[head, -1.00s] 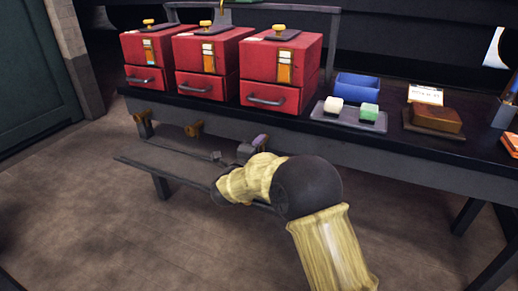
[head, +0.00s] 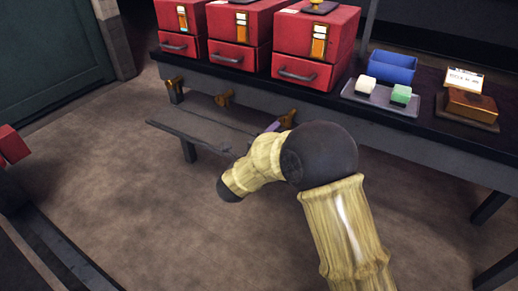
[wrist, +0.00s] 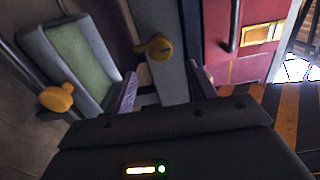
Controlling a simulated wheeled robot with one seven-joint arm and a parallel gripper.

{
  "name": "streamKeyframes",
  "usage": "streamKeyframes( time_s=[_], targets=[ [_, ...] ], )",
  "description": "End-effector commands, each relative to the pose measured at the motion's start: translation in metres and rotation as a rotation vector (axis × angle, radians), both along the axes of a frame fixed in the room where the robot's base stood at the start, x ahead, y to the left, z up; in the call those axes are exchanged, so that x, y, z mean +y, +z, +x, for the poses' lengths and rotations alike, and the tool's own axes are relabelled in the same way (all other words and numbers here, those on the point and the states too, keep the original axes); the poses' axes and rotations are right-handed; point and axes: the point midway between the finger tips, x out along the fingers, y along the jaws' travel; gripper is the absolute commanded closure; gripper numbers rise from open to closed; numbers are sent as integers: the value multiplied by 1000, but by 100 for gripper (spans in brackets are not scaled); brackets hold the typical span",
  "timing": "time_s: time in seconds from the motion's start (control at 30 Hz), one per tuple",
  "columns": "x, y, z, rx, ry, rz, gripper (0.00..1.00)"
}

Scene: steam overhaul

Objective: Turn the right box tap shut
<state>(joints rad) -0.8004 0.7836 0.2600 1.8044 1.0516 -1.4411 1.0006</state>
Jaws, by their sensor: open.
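Three red boxes stand in a row on the bench; the right box (head: 312,40) has a drawer with a grey handle. Brass taps hang below the bench front: left (head: 175,86), middle (head: 226,98) and right (head: 288,118). In the wrist view, a brass tap (wrist: 156,47) lies ahead of and between the purple fingers, apparently the right box tap. Another brass tap (wrist: 56,97) is at the left, outside the fingers. My gripper (wrist: 163,88) is open, with no visible contact with the tap. In the head view my arm hides most of the gripper; a purple finger shows beside the right tap.
On the bench, right of the boxes, are a tray (head: 378,108) with a white and a green block, a blue bin (head: 392,67) and a brown block (head: 471,104). A bench leg (head: 490,206) stands at the right.

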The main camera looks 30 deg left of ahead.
Motion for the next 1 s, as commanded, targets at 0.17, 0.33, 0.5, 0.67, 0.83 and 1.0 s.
streamKeyframes(
  time_s=[0.17, 0.33, 0.5, 0.67, 0.83, 1.0],
  targets=[
    [4, 3, -38, 2, 3, -1, 44],
    [6, 2, -67, 1, 2, -1, 44],
    [6, 0, -81, 1, 0, 0, 44],
    [7, -1, -83, 1, 0, 1, 44],
    [8, -1, -83, 1, 2, 1, 44],
    [8, 0, -83, 1, 2, 0, 44]
  ],
)
